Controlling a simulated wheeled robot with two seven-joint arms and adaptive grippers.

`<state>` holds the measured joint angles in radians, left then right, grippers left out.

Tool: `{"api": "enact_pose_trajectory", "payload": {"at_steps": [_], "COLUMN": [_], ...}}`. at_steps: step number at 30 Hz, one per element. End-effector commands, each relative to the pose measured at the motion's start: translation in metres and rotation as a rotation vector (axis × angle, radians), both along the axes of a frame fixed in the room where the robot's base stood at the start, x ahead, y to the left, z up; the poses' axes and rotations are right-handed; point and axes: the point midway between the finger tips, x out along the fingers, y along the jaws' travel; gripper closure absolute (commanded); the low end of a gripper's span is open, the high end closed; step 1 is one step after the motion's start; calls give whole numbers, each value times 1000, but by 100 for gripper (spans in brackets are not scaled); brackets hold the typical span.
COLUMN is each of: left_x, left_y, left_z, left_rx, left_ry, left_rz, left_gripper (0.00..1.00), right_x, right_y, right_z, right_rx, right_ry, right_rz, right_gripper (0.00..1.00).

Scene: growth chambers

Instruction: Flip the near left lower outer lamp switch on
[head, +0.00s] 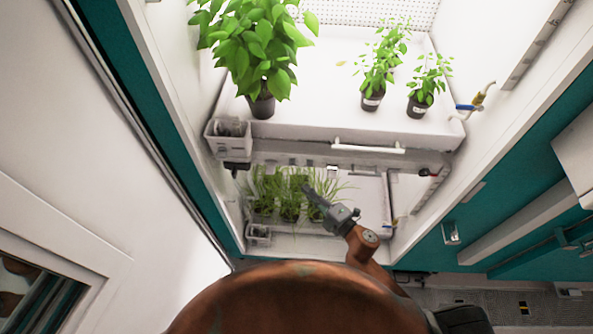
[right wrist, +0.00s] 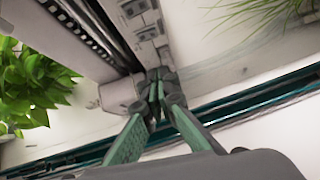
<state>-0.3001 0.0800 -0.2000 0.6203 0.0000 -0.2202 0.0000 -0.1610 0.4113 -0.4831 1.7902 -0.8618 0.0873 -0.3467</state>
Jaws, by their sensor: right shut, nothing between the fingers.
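In the right wrist view, a grey strip with several small switch-like blocks (right wrist: 136,12) runs down to my right gripper (right wrist: 155,92). The gripper's green fingers are shut and empty, with their tips at the strip's lower end. I cannot tell whether they touch it, which block is the near left lower outer lamp switch, or its position. In the head view, my right gripper (head: 308,190) reaches into the lower bay, just under the upper shelf's front edge. The lamp switches are too small to make out there. My left gripper is out of view.
The upper shelf (head: 310,108) holds a large leafy plant (head: 262,50) and two smaller potted plants. Grassy seedlings (head: 265,190) stand in the lower bay around the gripper. Chamber walls bound both sides.

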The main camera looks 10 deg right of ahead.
Motion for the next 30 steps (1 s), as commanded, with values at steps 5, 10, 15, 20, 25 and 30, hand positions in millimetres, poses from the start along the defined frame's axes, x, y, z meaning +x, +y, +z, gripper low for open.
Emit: {"api": "enact_pose_trajectory", "payload": {"at_steps": [5,10,15,20,25,30], "left_x": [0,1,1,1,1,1], "left_y": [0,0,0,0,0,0], "left_z": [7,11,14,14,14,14], "left_rx": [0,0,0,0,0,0], "left_ry": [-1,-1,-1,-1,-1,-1], "left_rz": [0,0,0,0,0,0], "left_gripper": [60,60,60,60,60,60], "right_x": [33,61,84,94,97,96], "right_y": [22,39,31,28,27,27], "right_z": [-1,-4,-8,-10,-11,-11], "right_rx": [1,1,0,-1,0,-1], "right_ry": [-2,-1,0,1,0,1], "right_rz": [1,1,0,-1,0,0], "right_gripper": [100,100,100,100,100,100]}}
